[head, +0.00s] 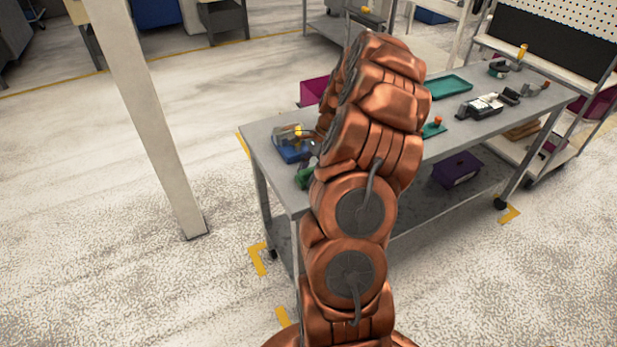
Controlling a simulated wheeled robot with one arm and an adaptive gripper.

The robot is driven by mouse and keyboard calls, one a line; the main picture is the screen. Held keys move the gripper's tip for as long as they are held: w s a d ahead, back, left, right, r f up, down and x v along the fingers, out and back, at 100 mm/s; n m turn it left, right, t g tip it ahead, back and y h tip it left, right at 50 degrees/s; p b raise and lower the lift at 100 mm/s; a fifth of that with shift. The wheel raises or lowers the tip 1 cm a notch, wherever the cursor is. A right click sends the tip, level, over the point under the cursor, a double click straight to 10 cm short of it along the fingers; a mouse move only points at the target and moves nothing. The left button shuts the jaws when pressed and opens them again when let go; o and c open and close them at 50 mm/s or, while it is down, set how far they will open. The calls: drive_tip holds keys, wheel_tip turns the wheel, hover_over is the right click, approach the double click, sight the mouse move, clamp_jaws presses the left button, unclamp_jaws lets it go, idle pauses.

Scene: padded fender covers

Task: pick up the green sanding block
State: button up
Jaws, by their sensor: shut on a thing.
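A small green thing (305,177), which looks like the green sanding block, shows at the near left part of the grey workbench (268,137). It is just left of my copper arm, which partly covers it. My arm rises in front of the bench and folds over at the top, away from the camera. My gripper is hidden behind the arm, so its contact with the green block cannot be seen.
A blue bin (292,152) with yellow-topped items stands left of my arm. Right of it are a small teal piece with an orange top (433,128), a teal tray (449,87) and several tools. A purple bin (457,169) sits on the lower shelf. A beige post (150,115) stands left.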

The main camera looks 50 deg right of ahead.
sight(306, 172)
drive_tip(key=shift+c, duration=1)
drive_tip(key=shift+r, duration=0.15)
drive_tip(key=shift+d+r+b, duration=0.1)
drive_tip(key=shift+r+b, duration=0.45)
drive_tip(key=shift+r, duration=0.35)
drive_tip(key=shift+s+r, duration=0.1)
drive_tip(key=shift+r, duration=0.65)
drive_tip(key=s+a+b, duration=0.2)
drive_tip(key=s, duration=0.5)
drive_tip(key=s+a+r+b, duration=0.1)
drive_tip(key=s+a+b, duration=0.1)
drive_tip(key=s, duration=0.6)
drive_tip(key=shift+a+r, duration=0.2)
drive_tip(key=shift+a, duration=0.6)
drive_tip(key=shift+w, duration=0.1)
